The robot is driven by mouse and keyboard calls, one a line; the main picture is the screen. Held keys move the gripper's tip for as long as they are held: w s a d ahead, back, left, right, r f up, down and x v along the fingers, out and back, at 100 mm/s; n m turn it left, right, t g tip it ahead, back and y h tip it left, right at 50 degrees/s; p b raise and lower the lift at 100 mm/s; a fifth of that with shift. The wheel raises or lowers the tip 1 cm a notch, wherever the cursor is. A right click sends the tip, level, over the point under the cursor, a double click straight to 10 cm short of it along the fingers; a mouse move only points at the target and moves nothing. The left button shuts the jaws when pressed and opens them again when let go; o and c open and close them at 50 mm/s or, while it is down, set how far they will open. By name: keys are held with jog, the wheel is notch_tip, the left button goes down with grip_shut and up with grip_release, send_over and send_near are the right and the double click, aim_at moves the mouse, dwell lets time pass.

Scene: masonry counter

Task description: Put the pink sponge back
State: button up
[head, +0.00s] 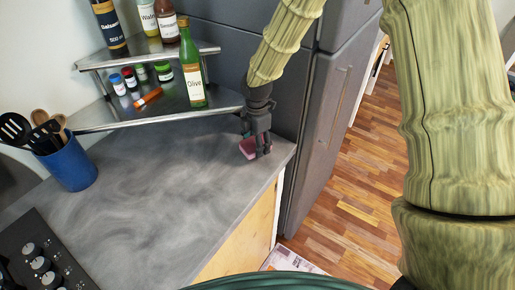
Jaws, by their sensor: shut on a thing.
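The pink sponge (247,149) is at the far right corner of the grey counter, between the fingers of my gripper (256,150). My gripper points down and is shut on the sponge. The fingers hide part of the sponge. I cannot tell whether the sponge touches the counter or is held just above it.
A metal corner shelf (150,120) stands left of my gripper, with a green olive oil bottle (194,85) near its front edge. A blue utensil holder (70,166) and a stove (40,262) are at left. A grey fridge (318,110) rises behind. The middle counter (165,195) is clear.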

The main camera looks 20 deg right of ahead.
jog(key=shift+s+f+p, duration=0.1)
jog(key=shift+f+p, duration=0.5)
jog(key=shift+f, duration=1.15)
jog(key=shift+f, duration=0.1)
jog(key=o, duration=1)
notch_tip(320, 180, up, 12)
jog(key=b, duration=0.2)
jog(key=shift+b, duration=0.35)
